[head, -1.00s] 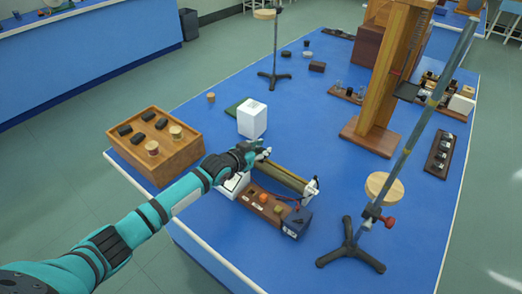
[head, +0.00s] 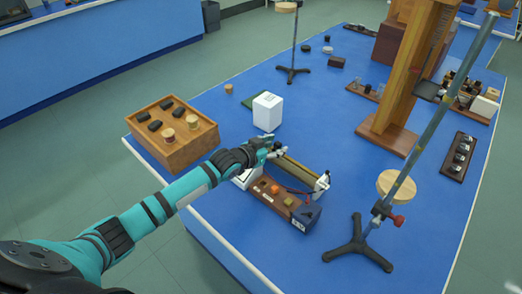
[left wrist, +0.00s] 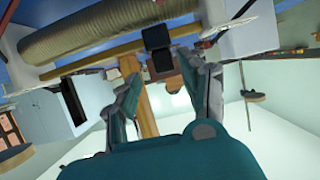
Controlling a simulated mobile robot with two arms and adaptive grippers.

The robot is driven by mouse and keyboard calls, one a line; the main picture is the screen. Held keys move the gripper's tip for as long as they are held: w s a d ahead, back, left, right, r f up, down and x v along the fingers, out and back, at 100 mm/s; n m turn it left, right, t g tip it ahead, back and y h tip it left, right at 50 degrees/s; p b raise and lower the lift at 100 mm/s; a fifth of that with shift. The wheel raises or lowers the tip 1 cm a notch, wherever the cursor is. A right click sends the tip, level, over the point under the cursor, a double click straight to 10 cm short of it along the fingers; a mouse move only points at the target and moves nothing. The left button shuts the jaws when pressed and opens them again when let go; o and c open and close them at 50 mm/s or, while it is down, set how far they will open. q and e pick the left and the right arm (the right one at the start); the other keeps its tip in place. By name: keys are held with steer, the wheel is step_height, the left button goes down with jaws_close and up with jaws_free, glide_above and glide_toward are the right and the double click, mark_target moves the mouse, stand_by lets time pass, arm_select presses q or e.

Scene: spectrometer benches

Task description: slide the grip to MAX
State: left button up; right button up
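A slide rheostat with a brown wound tube (head: 297,170) lies on the blue bench; its tube also shows in the left wrist view (left wrist: 85,32). A rod runs along the tube. The black block-shaped grip (left wrist: 157,37) sits on this rod in the left wrist view. My left gripper (left wrist: 157,62) is open, with one fingertip on each side of the grip and gaps visible. In the head view, my left gripper (head: 272,147) is at the far left end of the tube and hides the grip. I cannot read a MAX mark. My right gripper is out of view.
A brown box with colored terminals (head: 274,199) stands in front of the rheostat. A white cube (head: 268,111) stands behind my gripper. A wooden tray (head: 172,160) is at left. A tripod stand (head: 358,244) is at right.

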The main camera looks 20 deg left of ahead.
arm_select(q)
steer(key=v, duration=0.9)
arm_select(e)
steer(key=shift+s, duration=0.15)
arm_select(q)
steer(key=shift+a, duration=0.15)
